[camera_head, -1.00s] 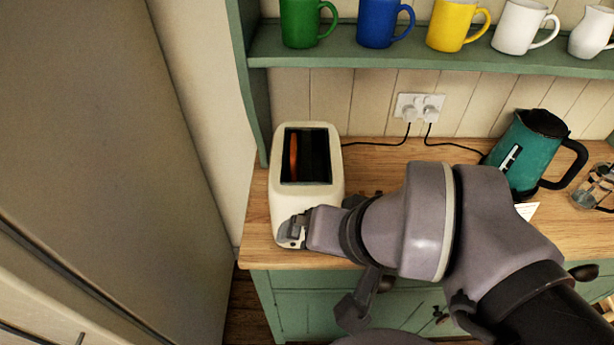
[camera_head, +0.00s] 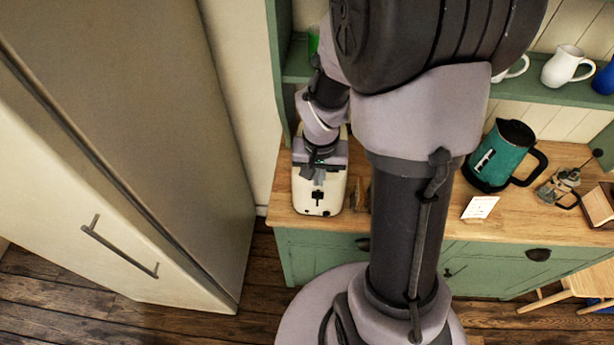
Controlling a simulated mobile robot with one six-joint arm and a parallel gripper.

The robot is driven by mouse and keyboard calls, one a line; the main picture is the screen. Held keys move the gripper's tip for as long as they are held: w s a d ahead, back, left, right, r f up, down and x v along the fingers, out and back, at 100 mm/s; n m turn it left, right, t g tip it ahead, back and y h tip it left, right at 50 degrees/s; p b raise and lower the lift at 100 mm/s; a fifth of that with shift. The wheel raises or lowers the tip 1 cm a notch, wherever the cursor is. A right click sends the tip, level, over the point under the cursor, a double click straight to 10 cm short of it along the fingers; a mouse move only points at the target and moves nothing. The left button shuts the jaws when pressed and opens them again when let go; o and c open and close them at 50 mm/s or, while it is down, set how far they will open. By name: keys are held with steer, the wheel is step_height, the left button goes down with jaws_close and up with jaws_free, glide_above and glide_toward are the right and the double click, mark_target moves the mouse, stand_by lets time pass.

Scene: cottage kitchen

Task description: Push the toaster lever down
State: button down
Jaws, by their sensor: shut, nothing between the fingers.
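The cream toaster (camera_head: 322,203) stands at the left end of the wooden counter, with its front face towards me. A small dark lever (camera_head: 317,195) shows on that front. I cannot tell its exact height in its track. My gripper (camera_head: 318,178) is above the front of the toaster, pointing down, just above the lever. Its fingers are together with nothing between them. Whether they touch the toaster is unclear. My wrist hides the toaster's top and slots.
A tall fridge (camera_head: 150,120) stands close on the left. A shelf with mugs (camera_head: 568,66) is behind.

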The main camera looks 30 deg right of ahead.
steer(key=shift+f, duration=0.1)
steer(key=f+b, duration=0.1)
steer(key=f, duration=0.1)
steer(key=f+b, duration=0.4)
steer(key=shift+w+d+f, duration=0.2)
steer(key=shift+w+f, duration=0.1)
steer(key=shift+f, duration=0.1)
step_height(320, 180, down, 6)
steer(key=s+a+b, duration=0.1)
steer(key=s+b, duration=0.1)
steer(key=b, duration=0.5)
steer(key=shift+s+a, duration=0.2)
steer(key=shift+a, duration=0.15)
step_height(320, 180, up, 18)
steer(key=f+p, duration=0.1)
steer(key=p, duration=0.5)
glide_above(318, 196)
steer(key=s+a, duration=0.3)
steer(key=s, duration=0.1)
steer(key=shift+s+r, duration=0.15)
steer(key=shift+r, duration=0.1)
